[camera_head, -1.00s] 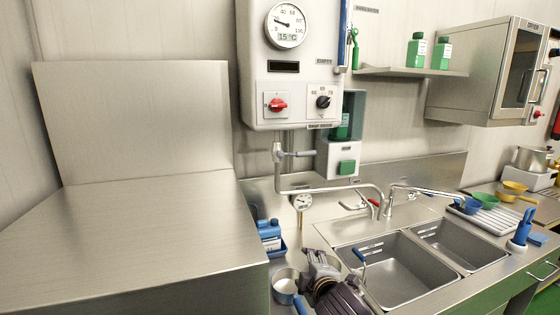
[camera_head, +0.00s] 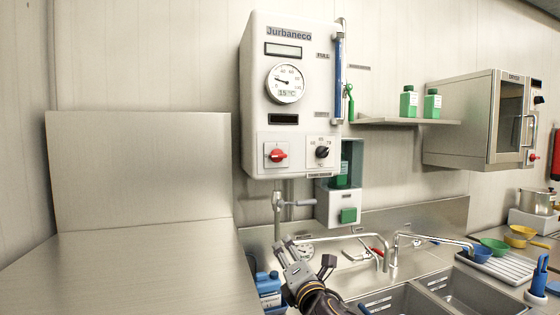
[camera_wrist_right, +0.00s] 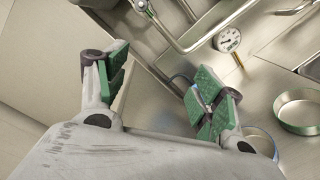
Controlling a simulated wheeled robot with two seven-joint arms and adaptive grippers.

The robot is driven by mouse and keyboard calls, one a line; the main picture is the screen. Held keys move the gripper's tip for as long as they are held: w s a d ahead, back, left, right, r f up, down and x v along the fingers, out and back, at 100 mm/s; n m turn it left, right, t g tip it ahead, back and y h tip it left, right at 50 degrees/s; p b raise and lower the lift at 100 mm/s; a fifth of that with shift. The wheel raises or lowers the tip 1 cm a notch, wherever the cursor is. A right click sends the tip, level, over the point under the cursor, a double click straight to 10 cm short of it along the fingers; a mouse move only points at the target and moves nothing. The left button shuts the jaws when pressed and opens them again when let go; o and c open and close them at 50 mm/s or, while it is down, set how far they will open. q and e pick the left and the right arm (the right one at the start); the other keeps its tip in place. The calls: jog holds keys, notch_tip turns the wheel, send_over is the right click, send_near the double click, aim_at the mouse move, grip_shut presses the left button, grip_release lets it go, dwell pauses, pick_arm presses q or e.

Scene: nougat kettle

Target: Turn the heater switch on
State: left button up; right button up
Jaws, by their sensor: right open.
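The white wall heater (camera_head: 254,118) hangs above the sink counter in the head view. Its red switch (camera_head: 277,155) sits at the lower left of its front panel, with a black knob (camera_head: 322,152) to its right. A round gauge (camera_head: 285,83) above them reads 15 °C. My right gripper (camera_head: 303,254) is below the heater, in front of the pipe and clear of the switch. In the right wrist view (camera_wrist_right: 160,92) its green-padded fingers are apart with nothing held between them. The switch does not show in the wrist view. My left gripper is not in view.
A pipe with a grey valve handle (camera_head: 300,203) runs down under the heater. Sinks (camera_head: 402,302) and a curved faucet (camera_head: 435,238) lie to the right.

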notch_tip(320, 180, up, 8)
jog(key=w+n+t+y, duration=0.1)
jog(key=n+t, duration=0.1)
jog(key=n, duration=0.4)
jog(key=n+t+y, duration=0.2)
jog(key=n, duration=0.5)
send_near(280, 157)
jog(key=v, duration=0.4)
jog(key=shift+w, duration=0.1)
jog(key=shift+p+x, duration=1.9)
jog(key=shift+x, duration=4.85)
jog(key=c, duration=1)
